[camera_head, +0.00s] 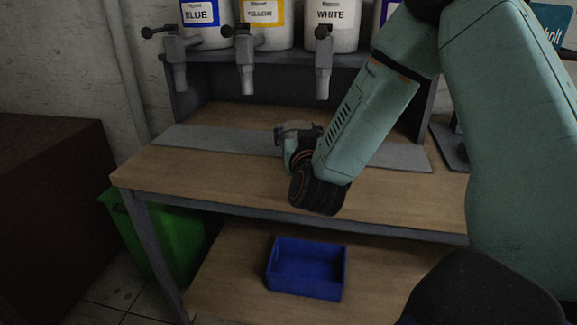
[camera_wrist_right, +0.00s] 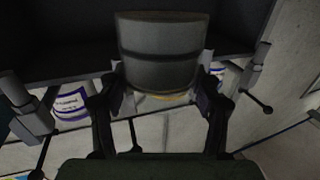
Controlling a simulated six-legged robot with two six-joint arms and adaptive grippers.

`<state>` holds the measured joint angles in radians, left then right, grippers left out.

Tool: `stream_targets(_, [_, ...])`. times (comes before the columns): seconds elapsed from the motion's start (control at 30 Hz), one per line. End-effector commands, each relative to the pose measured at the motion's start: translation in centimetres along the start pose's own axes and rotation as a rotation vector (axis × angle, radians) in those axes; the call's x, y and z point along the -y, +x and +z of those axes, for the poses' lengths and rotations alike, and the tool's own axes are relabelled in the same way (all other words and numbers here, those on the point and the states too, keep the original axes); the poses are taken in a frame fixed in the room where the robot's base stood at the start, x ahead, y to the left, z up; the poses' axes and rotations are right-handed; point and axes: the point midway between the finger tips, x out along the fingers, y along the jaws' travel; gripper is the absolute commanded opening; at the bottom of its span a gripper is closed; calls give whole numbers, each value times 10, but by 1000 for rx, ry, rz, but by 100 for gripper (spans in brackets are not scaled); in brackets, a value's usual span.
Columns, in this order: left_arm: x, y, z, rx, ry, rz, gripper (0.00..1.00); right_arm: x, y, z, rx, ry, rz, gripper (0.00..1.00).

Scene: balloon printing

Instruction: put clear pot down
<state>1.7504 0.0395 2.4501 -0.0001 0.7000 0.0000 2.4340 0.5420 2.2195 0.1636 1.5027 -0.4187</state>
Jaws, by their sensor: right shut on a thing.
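The clear pot (camera_wrist_right: 163,50) fills the top middle of the wrist view, looking grey and see-through with a dark band across it. In the head view only a little of the pot (camera_head: 296,126) shows beyond my wrist. My right gripper (camera_wrist_right: 160,98) is shut on it, one finger at each side. In the head view my right gripper (camera_head: 298,137) is over the grey strip of the bench, below the middle and right taps. Whether the pot's base touches the bench is hidden. My left gripper is not in view.
Paint tubs labelled BLUE (camera_head: 204,22), YELLOW (camera_head: 265,22) and WHITE (camera_head: 334,22) stand on the rack, with grey taps (camera_head: 246,70) hanging below. The wooden bench top (camera_head: 190,180) is clear at the left. A blue crate (camera_head: 306,284) sits on the lower shelf; a green bin (camera_head: 175,240) stands left.

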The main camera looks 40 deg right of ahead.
Motion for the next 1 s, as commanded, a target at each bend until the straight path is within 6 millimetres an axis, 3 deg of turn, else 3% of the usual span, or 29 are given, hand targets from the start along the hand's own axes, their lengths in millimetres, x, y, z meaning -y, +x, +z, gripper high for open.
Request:
stream_targets(0.03, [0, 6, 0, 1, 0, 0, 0, 0, 0, 11, -2, -2, -1, 24])
stream_targets(0.33, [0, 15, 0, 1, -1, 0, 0, 0, 0, 34, -3, 0, 0, 24])
stream_targets(0.5, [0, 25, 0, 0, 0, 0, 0, 1, 0, 59, -3, -1, 1, 24])
stream_targets(0.93, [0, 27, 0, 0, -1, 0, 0, 2, 0, 64, -4, 1, 1, 24])
stream_targets(0.97, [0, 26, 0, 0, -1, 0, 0, 2, 0, 65, -3, 1, 1, 66])
stream_targets(1.0, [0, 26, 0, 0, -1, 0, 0, 2, 0, 64, -3, 1, 1, 69])
